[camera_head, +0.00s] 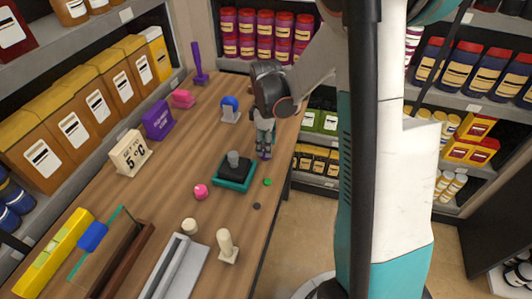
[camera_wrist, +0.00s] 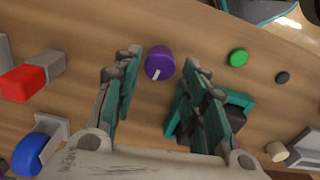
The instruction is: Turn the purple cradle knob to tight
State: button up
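The purple knob (camera_wrist: 159,63) is round, with a white pointer mark at the lower edge of its face in the wrist view. In the head view it shows only as a bit of purple (camera_head: 265,156) under my gripper (camera_head: 264,142), near the table's right edge. In the wrist view my gripper (camera_wrist: 163,60) is open, with one fingertip on each side of the knob. Gaps show between knob and fingers, and I see no contact. A teal cradle (camera_head: 222,182) with a black block in it stands left of the gripper. The right finger partly hides it in the wrist view.
A green button (camera_wrist: 238,58) and a small dark button (camera_wrist: 282,77) lie near the knob. Shelves line the walls.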

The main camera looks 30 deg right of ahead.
jog(key=shift+f+b, duration=0.3)
jog(key=shift+f, duration=1.35)
jog(key=c, duration=0.8)
